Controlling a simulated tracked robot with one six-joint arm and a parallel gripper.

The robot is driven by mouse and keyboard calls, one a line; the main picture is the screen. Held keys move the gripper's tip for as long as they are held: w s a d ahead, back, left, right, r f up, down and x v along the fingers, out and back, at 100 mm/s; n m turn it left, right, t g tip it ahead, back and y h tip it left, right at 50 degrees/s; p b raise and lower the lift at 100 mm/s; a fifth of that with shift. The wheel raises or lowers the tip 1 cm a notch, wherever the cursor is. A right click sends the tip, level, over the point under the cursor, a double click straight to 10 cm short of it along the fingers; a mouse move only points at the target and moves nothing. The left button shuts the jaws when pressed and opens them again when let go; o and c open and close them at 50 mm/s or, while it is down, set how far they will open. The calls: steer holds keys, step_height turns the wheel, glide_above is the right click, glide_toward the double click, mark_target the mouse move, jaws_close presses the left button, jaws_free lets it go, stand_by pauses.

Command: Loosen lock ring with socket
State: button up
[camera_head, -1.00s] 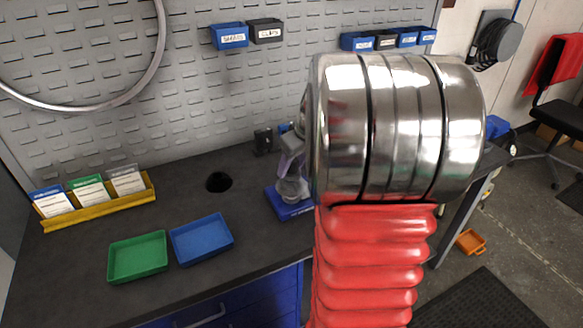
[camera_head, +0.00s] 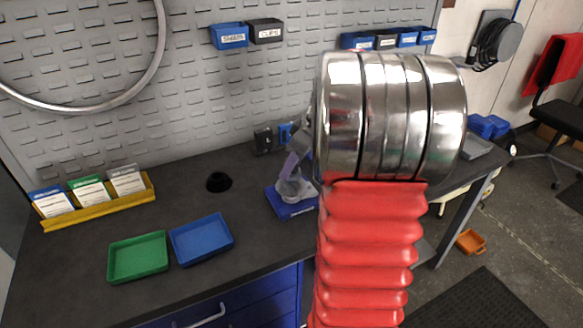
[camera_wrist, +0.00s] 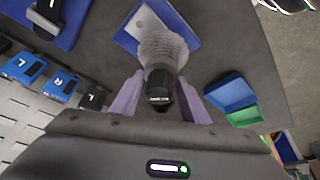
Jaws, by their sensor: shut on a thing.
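A pale grey ringed part (camera_wrist: 163,45) stands on a blue base (camera_wrist: 126,40) in the wrist view. A dark cylindrical socket (camera_wrist: 160,85) is between the purple fingers of my gripper (camera_wrist: 160,97), which is shut on it. The socket lines up with the grey part and seems to meet it; I cannot tell how far it is seated. In the head view the blue base (camera_head: 291,203) and grey part (camera_head: 293,188) stand on the bench beside my arm, with a purple finger of my gripper (camera_head: 293,164) just above. My arm hides part of this area. A separate lock ring cannot be made out.
A green tray (camera_head: 138,257), a blue tray (camera_head: 202,240) and a yellow card rack (camera_head: 100,205) stand on the left of the bench. A black round part (camera_head: 219,182) lies behind the trays. Small labelled bins (camera_head: 229,38) hang on the pegboard. The bench's front left is clear.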

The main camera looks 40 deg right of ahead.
steer(key=shift+a+f+n+g+y, duration=0.15)
steer(key=shift+n+g+y, duration=0.35)
steer(key=shift+n, duration=1.2)
steer(key=shift+f, duration=0.1)
steer(key=shift+n, duration=0.4)
steer(key=n, duration=0.2)
steer(key=n+g+y, duration=0.1)
steer(key=n, duration=0.1)
steer(key=shift+n+y, duration=0.3)
steer(key=shift+n+g, duration=0.3)
steer(key=shift+n, duration=0.2)
steer(key=n+g, duration=0.1)
steer(key=n, duration=0.1)
steer(key=shift+n, duration=0.4)
steer(key=shift+n+g, duration=0.7)
steer(key=shift+n, duration=1)
